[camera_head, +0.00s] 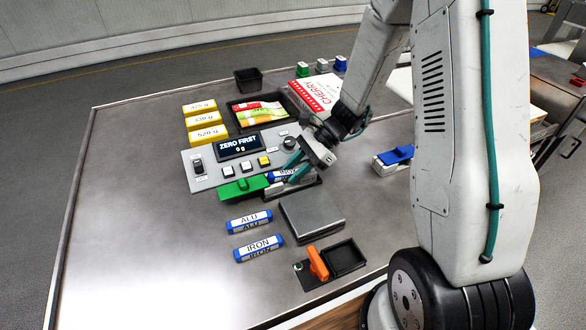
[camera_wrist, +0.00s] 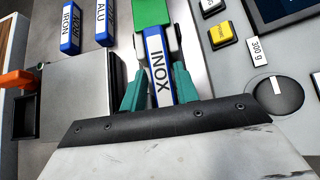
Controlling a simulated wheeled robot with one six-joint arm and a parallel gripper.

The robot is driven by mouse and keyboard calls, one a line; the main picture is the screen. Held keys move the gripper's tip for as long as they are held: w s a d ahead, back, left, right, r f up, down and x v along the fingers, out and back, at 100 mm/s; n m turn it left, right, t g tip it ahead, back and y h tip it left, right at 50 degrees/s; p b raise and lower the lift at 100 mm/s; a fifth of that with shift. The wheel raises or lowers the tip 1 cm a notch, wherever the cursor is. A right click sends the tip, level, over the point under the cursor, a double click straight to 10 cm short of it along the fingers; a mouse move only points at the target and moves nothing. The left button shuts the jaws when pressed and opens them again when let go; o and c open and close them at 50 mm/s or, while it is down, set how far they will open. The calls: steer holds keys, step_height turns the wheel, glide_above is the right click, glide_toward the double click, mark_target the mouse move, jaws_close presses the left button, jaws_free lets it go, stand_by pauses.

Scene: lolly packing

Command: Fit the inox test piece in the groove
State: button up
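The inox test piece (camera_wrist: 158,72) is a blue bar with a white INOX label. In the wrist view it lies lengthwise between the two teal fingers of my gripper (camera_wrist: 159,88), which sit close against its sides. In the head view my gripper (camera_head: 290,170) reaches down over the inox test piece (camera_head: 279,176), beside a green block (camera_head: 243,188). The green block (camera_wrist: 151,12) is at the piece's far end in the wrist view. The dark groove part (camera_head: 306,188) is partly covered by my fingers and the piece. I cannot tell whether the piece is fully seated.
ALU (camera_head: 249,222) and IRON (camera_head: 258,248) bars lie in front, near a grey plate (camera_head: 312,222) and an orange-handled fixture (camera_head: 317,264). A control panel (camera_head: 206,170) stands left of my gripper. A cherry box (camera_head: 312,93) stands behind. The table's left is clear.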

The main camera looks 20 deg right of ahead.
steer(key=shift+o, duration=0.6)
steer(key=shift+r, duration=0.1)
steer(key=v, duration=1.2)
steer(key=s+a+r+n+g+h, duration=0.1)
steer(key=s+a+r+n+h, duration=0.4)
steer(key=s+r+n, duration=0.5)
steer(key=s+r+n+t+h, duration=0.1)
steer(key=s+r+n+h, duration=0.1)
steer(key=s, duration=0.5)
steer(key=s+a+r+n+t+h, duration=0.1)
steer(key=s+r+n+h, duration=0.1)
steer(key=s+n, duration=0.4)
steer(key=shift+s+r+h, duration=0.4)
steer(key=shift+s+r, duration=0.45)
steer(key=shift+s, duration=0.15)
